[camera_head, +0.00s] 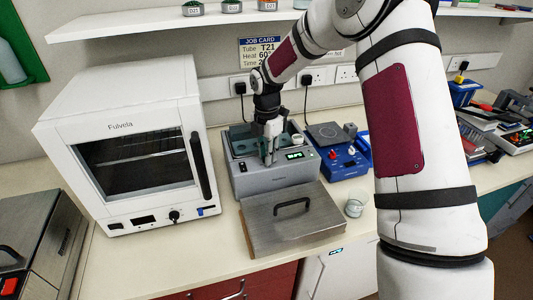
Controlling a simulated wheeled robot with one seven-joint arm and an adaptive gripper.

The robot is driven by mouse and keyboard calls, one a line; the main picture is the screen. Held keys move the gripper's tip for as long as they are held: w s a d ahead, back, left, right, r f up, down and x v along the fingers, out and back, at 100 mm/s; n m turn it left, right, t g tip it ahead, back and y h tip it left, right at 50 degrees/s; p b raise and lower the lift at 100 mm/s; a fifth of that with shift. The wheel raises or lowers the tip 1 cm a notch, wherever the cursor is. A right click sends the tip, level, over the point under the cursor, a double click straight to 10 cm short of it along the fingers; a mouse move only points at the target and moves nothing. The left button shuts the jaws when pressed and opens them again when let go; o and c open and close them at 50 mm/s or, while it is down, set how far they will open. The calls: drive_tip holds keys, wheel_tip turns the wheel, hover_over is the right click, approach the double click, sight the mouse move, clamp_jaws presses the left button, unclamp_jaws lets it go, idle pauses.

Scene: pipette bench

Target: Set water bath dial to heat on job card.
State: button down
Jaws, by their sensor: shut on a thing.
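The grey water bath (246,184) stands on the bench, with a lit green display (296,155) on its front. My gripper (268,161) points down at the front of the bath, left of the display. Its fingers are shut at the place of the dial, which they hide; the dial's setting cannot be read. The job card (258,50) is on the wall behind.
A steel lid (290,229) with a black handle lies in front of the bath. A white oven (120,80) stands to the left. A shelf (140,24) runs above.

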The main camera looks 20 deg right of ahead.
drive_tip(key=m+b, duration=0.1)
drive_tip(key=m, duration=0.3)
drive_tip(key=m+b, duration=0.1)
drive_tip(key=m, duration=0.4)
drive_tip(key=m+b, duration=0.1)
drive_tip(key=m, duration=0.3)
drive_tip(key=m+b, duration=0.1)
drive_tip(key=m, duration=0.8)
drive_tip(key=shift+b, duration=0.35)
drive_tip(key=m, duration=0.9)
drive_tip(key=shift+m, duration=2.2)
